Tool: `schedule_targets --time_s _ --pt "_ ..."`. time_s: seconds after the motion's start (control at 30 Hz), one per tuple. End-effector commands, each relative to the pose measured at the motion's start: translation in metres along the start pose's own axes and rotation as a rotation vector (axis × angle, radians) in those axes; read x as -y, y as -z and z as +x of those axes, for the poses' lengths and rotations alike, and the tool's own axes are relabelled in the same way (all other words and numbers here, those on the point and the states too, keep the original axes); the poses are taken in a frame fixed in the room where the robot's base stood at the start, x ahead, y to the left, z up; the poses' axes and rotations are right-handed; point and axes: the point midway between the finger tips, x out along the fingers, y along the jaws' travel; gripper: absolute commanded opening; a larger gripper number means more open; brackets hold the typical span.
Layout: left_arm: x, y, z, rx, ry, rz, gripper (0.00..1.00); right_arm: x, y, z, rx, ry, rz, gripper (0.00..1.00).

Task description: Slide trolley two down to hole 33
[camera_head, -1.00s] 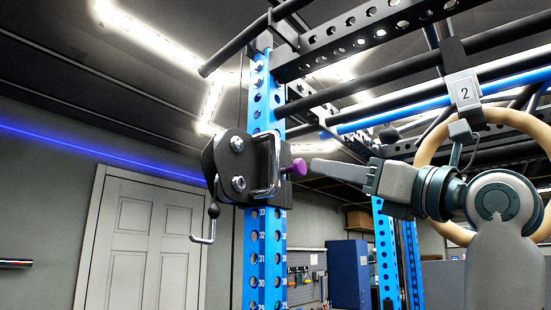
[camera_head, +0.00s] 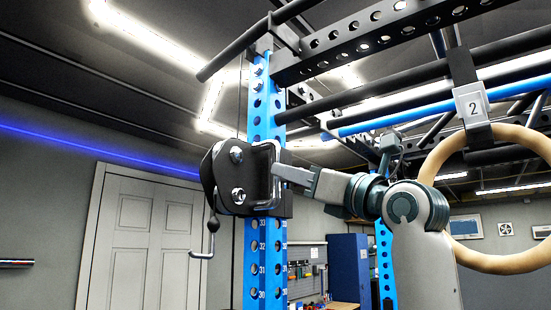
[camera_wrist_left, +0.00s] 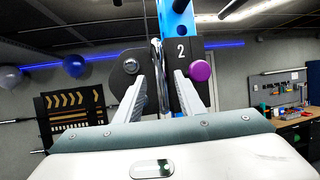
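Trolley two (camera_head: 222,180) is a black carriage with bolts and a chrome handle, on the blue numbered upright (camera_head: 263,262). Its lower edge sits just above the hole marked 33. My left gripper (camera_head: 282,172) is at the trolley's right side. In the left wrist view the gripper (camera_wrist_left: 161,82) has its fingers apart, with the chrome handle bar (camera_wrist_left: 157,55) showing between them. The trolley plate marked 2 (camera_wrist_left: 181,49) is behind. The purple knob (camera_wrist_left: 200,70) is just right of the right finger; in the head view it is hidden. My right gripper is out of view.
A crank hook (camera_head: 212,240) hangs below the trolley's left side. A wooden ring (camera_head: 500,262) hangs from a strap with a tag 2 (camera_head: 473,108) close to my arm. Black beams cross above. A workbench (camera_wrist_left: 297,130) stands at the right.

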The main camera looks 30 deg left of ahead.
Motion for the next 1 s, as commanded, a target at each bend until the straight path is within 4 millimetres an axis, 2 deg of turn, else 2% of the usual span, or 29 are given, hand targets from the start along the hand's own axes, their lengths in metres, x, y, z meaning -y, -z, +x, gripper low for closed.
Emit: schedule_targets --time_s 0.03,0.2,0.4,0.83,0.97,1.0 --pt "-0.001 -0.003 0.012 -0.001 -0.003 0.001 0.36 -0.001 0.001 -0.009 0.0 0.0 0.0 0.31" --pt "-0.001 -0.003 0.039 0.0 -0.002 0.001 0.36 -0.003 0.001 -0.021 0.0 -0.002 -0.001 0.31" --pt "0.0 -0.001 0.058 0.0 -0.001 0.001 0.36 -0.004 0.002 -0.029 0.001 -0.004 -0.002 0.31" --pt "0.0 0.0 0.063 0.0 0.0 0.0 0.36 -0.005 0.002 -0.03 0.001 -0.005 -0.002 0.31" --pt "0.0 0.0 0.063 0.0 0.0 0.0 0.04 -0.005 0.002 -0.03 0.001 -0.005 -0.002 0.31" --pt "0.0 0.0 0.063 0.0 0.0 0.0 0.0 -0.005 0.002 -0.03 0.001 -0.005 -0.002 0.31"
